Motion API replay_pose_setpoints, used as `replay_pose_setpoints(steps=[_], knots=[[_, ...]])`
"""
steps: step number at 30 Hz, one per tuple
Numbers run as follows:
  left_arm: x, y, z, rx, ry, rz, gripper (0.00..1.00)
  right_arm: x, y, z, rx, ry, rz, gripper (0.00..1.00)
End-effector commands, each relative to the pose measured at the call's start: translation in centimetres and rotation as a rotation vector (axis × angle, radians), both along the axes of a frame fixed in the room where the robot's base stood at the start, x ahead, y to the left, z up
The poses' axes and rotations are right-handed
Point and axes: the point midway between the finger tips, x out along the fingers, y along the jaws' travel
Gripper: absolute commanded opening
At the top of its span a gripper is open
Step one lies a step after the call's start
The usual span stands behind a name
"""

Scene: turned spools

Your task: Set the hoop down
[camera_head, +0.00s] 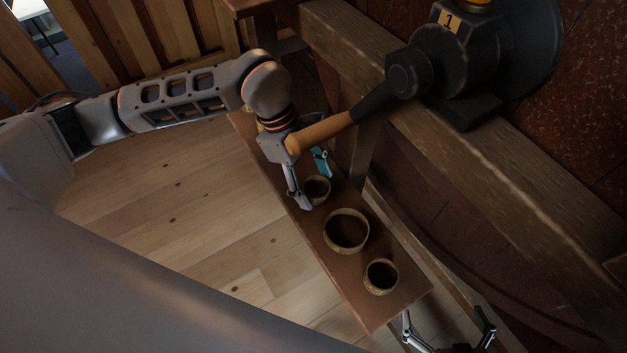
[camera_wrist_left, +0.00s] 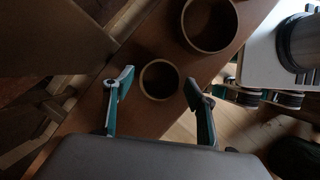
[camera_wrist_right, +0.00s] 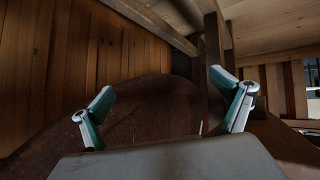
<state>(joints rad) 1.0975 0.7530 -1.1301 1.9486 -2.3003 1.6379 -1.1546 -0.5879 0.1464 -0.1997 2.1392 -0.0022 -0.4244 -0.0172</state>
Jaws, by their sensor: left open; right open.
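Several round, open-topped brown rings stand in a row on a narrow reddish-brown board; I cannot tell for sure which is the hoop. The small ring (camera_head: 326,197) is between the open fingers of my left gripper (camera_head: 315,181), resting on the board. In the left wrist view the small ring (camera_wrist_left: 159,96) sits between the fingertips with gaps on both sides. The large ring (camera_head: 364,239) is beside it, and a mid-sized ring (camera_head: 381,290) stands nearer the board's end. My right gripper (camera_head: 442,314) is open and empty, off the board's near end.
The board (camera_head: 362,312) runs diagonally above a plank floor (camera_head: 190,220). A dark machine (camera_head: 455,60) with an orange-ended handle (camera_head: 322,132) stands on a thick wooden beam (camera_head: 490,160); the handle passes close to my left wrist. Another ring is partly hidden behind that wrist.

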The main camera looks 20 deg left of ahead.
Motion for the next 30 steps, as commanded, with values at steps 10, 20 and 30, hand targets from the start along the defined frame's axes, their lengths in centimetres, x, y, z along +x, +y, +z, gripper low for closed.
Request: replay_pose_setpoints(steps=[10,20,30], knots=[[0.3,1.0,2.9,0.001,-0.007,0.001,0.57,0.4,-0.2,0.7,-0.002,-0.01,-0.003,1.0],[0.6,3.5,9.0,0.001,-0.006,0.001,0.57,-0.5,-0.7,0.0,-0.014,0.014,-0.007,1.0],[0.7,4.5,11.5,0.0,-0.001,0.0,0.57,-1.2,-0.8,-0.6,-0.017,0.03,-0.007,1.0]])
